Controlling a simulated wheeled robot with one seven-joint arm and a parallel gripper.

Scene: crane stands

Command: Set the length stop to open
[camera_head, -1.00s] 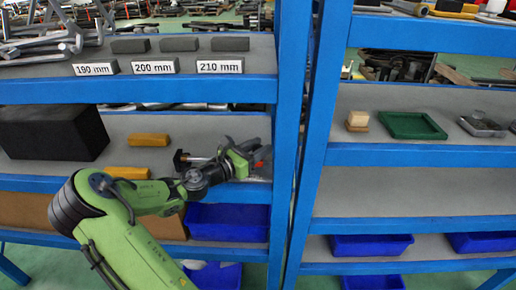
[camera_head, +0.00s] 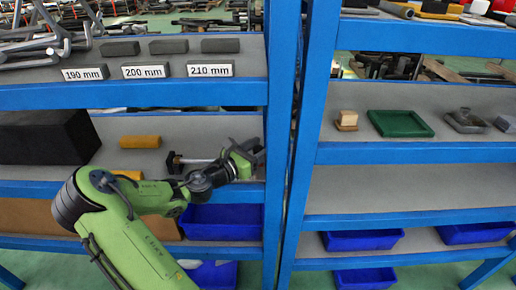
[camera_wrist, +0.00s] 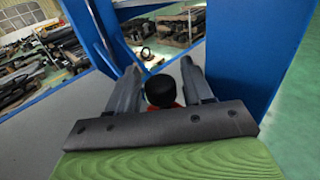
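My gripper (camera_head: 254,152) is at the right end of the left rack's middle shelf, close to the blue upright. In the wrist view its two grey fingers (camera_wrist: 160,83) stand apart. A black round knob (camera_wrist: 160,90) with some red below it sits between them, and I cannot tell whether either finger touches it. In the head view the knob is hidden by my gripper. A dark fitting with a thin rod (camera_head: 176,162), which may be part of the length stop, lies on the shelf left of my gripper. My gripper hides where the rod ends, so the stop's setting cannot be read.
A black block (camera_head: 45,138) and a yellow block (camera_head: 140,142) are on the same shelf. Labelled blocks, including 210 mm (camera_head: 210,70), stand on the shelf above. Blue bins (camera_head: 222,222) are below. The right rack holds a green tray (camera_head: 400,124).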

